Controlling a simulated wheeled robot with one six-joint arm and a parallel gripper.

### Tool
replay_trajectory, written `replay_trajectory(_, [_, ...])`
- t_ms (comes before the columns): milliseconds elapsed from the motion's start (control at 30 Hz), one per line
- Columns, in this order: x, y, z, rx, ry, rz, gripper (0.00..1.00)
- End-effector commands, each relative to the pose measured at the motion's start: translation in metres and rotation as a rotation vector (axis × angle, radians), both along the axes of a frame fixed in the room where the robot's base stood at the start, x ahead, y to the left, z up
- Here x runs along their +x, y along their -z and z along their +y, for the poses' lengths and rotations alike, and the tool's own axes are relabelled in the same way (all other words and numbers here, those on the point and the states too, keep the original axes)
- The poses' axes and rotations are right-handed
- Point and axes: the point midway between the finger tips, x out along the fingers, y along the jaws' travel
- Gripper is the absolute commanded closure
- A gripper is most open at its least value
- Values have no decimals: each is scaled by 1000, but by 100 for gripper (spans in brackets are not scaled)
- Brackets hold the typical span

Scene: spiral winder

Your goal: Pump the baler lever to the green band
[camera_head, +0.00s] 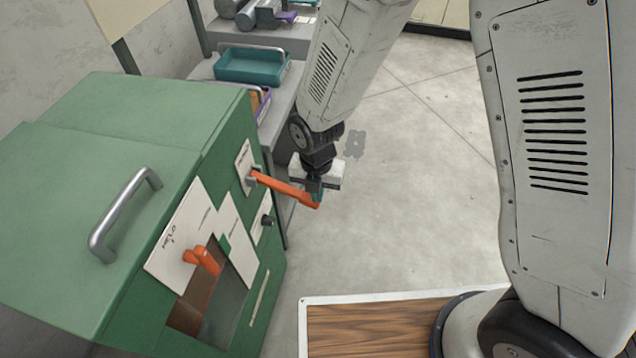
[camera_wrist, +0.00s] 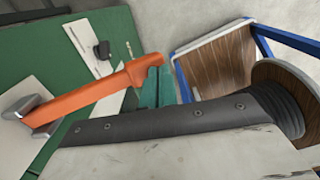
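The green baler (camera_head: 120,130) stands at left in the head view. Its orange lever (camera_head: 280,186) sticks out from a grey pivot on a white plate, sloping slightly down to the right; it also shows in the wrist view (camera_wrist: 85,95). My gripper (camera_head: 318,188) is at the lever's outer end, seeming to touch it. Teal fingertip parts show just beside that end in the wrist view, but the finger gap is hidden. A second, shorter orange handle (camera_head: 202,258) sits lower on the front. A small green patch (camera_head: 224,243) shows beside the white panel; I cannot tell whether it is the band.
A grey bar handle (camera_head: 122,214) stands on the baler's sloping top. A black knob (camera_head: 267,221) is below the lever. Behind are a teal tray (camera_head: 250,65) and a grey bench. A wood-topped board (camera_head: 380,328) lies in front. The floor at right is open.

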Motion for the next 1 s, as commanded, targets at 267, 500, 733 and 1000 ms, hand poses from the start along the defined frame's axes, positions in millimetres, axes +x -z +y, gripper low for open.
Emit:
replay_trajectory(267, [-1,15,1,-2,0,3,100])
replay_trajectory(500, [-1,19,1,-4,0,5,100])
replay_trajectory(733, [-2,19,1,-4,0,6,100])
replay_trajectory(1000, [-3,5,-3,-3,-1,4,100])
